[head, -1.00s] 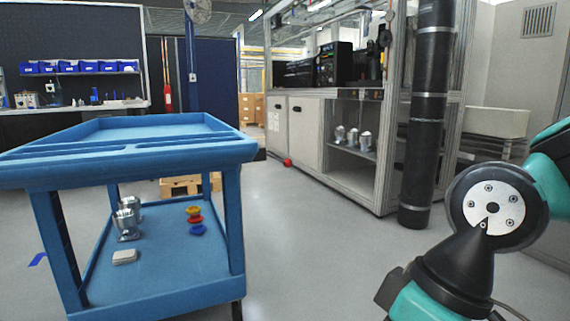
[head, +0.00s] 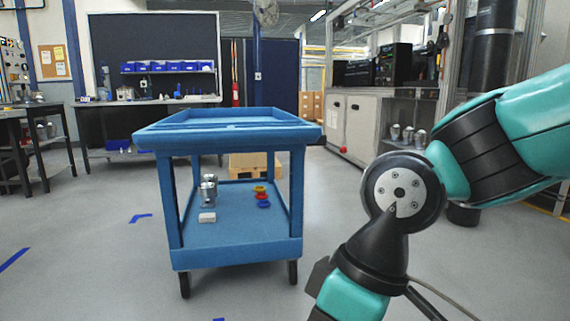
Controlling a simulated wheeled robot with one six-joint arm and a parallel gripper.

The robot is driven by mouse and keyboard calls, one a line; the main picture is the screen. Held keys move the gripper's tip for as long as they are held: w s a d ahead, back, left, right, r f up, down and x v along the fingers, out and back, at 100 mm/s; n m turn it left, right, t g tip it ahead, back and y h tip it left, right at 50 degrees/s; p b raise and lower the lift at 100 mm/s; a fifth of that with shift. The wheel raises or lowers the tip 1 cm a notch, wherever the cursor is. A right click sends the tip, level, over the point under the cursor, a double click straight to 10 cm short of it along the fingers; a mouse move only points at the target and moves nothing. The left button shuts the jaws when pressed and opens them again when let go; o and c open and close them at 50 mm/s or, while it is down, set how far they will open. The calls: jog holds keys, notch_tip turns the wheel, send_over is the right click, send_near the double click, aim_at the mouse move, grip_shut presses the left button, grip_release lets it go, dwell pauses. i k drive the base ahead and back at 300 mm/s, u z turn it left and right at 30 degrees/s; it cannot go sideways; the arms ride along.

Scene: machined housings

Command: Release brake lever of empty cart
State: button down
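A blue two-shelf cart (head: 231,137) stands on the grey floor ahead, a little left of centre. Its top tray shows no objects, though its inside is only partly visible. Its lower shelf holds a metal housing (head: 208,192), a small pale block (head: 207,217) and red, yellow and blue pieces (head: 262,197). Two dark casters show at its front legs; the left one (head: 185,285) and the right one (head: 293,272). I cannot make out a brake lever on them. My arm is at the right; my gripper is out of the picture.
A workbench with blue bins (head: 168,66) stands at the back left, a dark table (head: 30,108) at the far left. A grey machine cabinet (head: 360,128) with metal housings is at the right. Floor around the cart's front is clear.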

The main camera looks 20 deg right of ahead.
aim_at(343, 148)
jog(key=u, duration=0.05)
jog(key=k, duration=0.1)
jog(key=u, duration=0.55)
jog(key=i, duration=1.9)
jog(key=z, duration=1.4)
jog(key=i, duration=0.7)
jog(key=z, duration=0.7)
